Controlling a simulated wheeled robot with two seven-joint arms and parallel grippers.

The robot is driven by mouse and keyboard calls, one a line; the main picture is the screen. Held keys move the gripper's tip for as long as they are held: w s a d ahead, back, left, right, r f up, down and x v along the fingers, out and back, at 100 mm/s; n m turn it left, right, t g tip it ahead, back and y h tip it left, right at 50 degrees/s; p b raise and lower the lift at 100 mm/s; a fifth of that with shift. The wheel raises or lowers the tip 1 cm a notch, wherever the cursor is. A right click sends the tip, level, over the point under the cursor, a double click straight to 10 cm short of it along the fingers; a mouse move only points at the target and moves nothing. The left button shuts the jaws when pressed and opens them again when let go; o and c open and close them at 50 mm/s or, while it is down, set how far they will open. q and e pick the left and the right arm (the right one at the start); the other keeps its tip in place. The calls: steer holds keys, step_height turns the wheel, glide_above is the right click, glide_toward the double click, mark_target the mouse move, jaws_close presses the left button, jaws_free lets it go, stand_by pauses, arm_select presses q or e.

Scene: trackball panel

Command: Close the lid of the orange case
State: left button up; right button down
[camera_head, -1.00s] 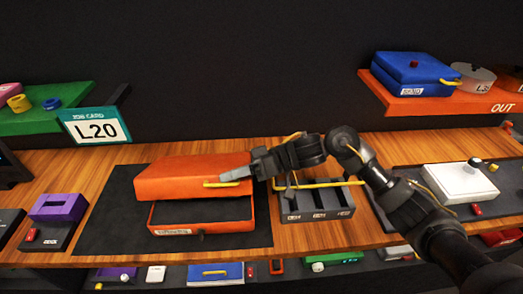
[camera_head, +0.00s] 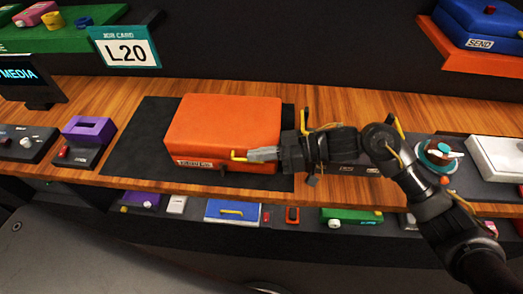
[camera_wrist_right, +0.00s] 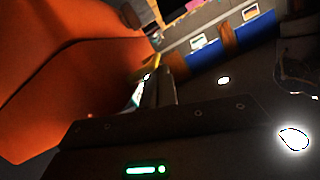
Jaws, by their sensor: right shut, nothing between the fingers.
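The orange case (camera_head: 222,125) sits on a dark mat on the wooden counter, its lid down over the base with no gap that I can make out. Its yellow handle (camera_head: 240,156) is at the front right of the lid. My right gripper (camera_head: 252,154) is shut, with nothing held, and its fingertips are at the handle by the case's front right edge. I cannot tell if they touch it. In the right wrist view the orange case (camera_wrist_right: 70,80) fills the left side, close to the gripper. My left gripper is not in view.
A purple-topped device (camera_head: 88,135) stands left of the dark mat (camera_head: 140,150). A job card reading L20 (camera_head: 125,50) hangs behind. A shelf below the counter holds a blue case (camera_head: 232,211) and small items. A white box (camera_head: 498,155) is at the right.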

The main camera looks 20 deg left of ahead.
steer(key=shift+s+d+f, duration=0.1)
steer(key=shift+s+f, duration=0.05)
steer(key=shift+f, duration=0.15)
steer(key=shift+d+r+p, duration=0.2)
steer(key=shift+d+p, duration=0.15)
steer(key=shift+p, duration=0.05)
steer(key=p+v, duration=0.3)
steer(key=v, duration=0.6)
steer(key=shift+r, duration=0.2)
steer(key=shift+d, duration=0.1)
